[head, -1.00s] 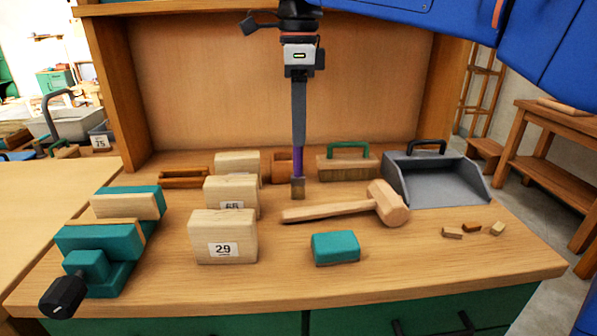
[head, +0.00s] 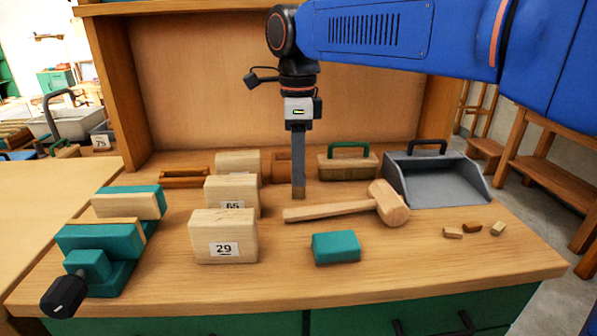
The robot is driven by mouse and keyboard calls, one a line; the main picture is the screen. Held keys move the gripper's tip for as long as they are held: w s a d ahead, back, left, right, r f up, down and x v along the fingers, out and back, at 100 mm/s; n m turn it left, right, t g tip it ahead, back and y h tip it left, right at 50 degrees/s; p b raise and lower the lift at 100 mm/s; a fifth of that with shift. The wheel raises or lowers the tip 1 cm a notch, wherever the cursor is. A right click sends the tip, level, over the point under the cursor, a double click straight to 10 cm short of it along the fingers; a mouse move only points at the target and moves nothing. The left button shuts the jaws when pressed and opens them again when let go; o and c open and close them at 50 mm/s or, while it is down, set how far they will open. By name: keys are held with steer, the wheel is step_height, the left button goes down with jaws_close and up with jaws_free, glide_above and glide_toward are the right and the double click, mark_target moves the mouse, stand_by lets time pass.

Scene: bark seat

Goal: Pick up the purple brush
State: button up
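My gripper (head: 298,188) points straight down over the middle of the workbench, in front of the back panel. Its fingers show edge-on as one grey bar reaching down almost to the bench top, behind the wooden mallet's handle. The purple brush's handle is not visible now; the fingers cover the place where it showed earlier. A small brownish patch (head: 299,194) at the fingertips could be the brush's lower end, but I cannot tell for sure. Whether the fingers are open or shut around it is hidden.
A wooden mallet (head: 335,210) lies just in front of the gripper. Wooden blocks numbered 29 (head: 222,227) and 65 (head: 231,192) stand left. A green-handled brush (head: 347,166) and a grey dustpan (head: 437,182) are right. A teal block (head: 336,247) lies in front.

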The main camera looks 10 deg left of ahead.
jaws_close()
step_height(320, 180, up, 10)
steer(key=shift+r, duration=0.1)
stand_by(0.5)
